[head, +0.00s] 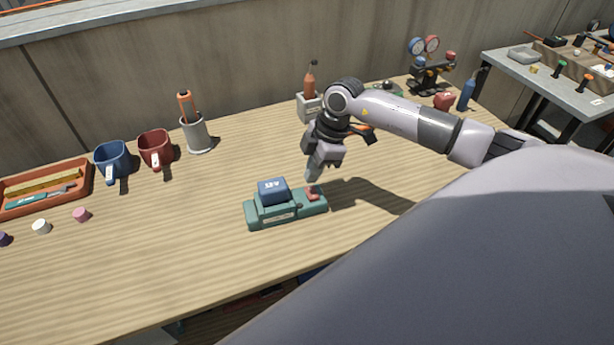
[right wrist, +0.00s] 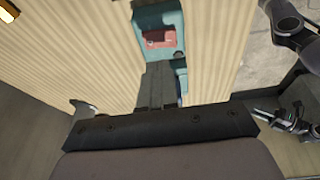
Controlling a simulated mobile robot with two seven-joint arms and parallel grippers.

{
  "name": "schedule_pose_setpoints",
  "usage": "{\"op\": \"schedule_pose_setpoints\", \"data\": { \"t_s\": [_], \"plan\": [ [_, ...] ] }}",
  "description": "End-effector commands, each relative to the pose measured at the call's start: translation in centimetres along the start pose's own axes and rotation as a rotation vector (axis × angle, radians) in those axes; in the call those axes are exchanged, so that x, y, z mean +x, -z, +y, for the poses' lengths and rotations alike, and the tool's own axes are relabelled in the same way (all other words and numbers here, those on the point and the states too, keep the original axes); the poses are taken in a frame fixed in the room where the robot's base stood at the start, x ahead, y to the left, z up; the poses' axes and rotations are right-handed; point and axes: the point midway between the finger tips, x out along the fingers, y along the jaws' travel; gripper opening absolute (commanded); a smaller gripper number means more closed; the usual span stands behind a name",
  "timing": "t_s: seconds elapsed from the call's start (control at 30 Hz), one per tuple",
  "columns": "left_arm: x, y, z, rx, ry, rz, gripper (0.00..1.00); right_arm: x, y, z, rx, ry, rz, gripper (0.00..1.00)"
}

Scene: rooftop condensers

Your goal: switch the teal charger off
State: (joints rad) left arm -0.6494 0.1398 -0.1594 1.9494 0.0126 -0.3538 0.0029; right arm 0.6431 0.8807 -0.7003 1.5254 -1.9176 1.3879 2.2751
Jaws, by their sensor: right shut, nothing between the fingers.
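The teal charger (head: 288,211) lies on the wooden workbench near the middle, with a dark blue battery (head: 272,190) seated on it. A red rocker switch (head: 313,192) is on its right end. My right gripper (head: 312,176) is shut and empty, just above and behind the switch end, fingers pointing down. In the right wrist view, the shut fingers (right wrist: 156,85) are in front of the charger (right wrist: 168,22), close to the red switch (right wrist: 159,38); I cannot tell if they touch. My left gripper is not in view.
Blue and red mugs (head: 155,149), a grey cup with an orange-handled tool (head: 196,134) and a red tray (head: 86,183) stand along the back left. A gauge set (head: 430,75) is at the back right. The bench front (head: 180,270) is clear.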

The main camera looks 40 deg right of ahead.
Motion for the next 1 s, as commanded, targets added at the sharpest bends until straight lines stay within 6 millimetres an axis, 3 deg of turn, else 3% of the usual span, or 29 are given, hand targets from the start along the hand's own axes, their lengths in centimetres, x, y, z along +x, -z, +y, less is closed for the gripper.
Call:
{"op": "schedule_pose_setpoints", "data": {
  "t_s": [0.07, 0.3, 0.5, 1.0],
  "plan": [
    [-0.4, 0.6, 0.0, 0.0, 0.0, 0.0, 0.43, -1.0, -0.3, 0.4, 0.003, -0.001, 0.0, 0.0],
    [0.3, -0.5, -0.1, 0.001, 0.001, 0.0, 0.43, -6.4, -0.3, 1.8, 0.001, -0.005, 0.001, 0.0],
    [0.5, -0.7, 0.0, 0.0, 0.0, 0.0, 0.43, -9.3, -0.3, 2.4, 0.0, -0.002, 0.001, 0.0],
    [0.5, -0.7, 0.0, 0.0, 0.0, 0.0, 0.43, -10.3, -0.3, 2.5, 0.0, 0.0, 0.001, 0.0]
  ]
}}
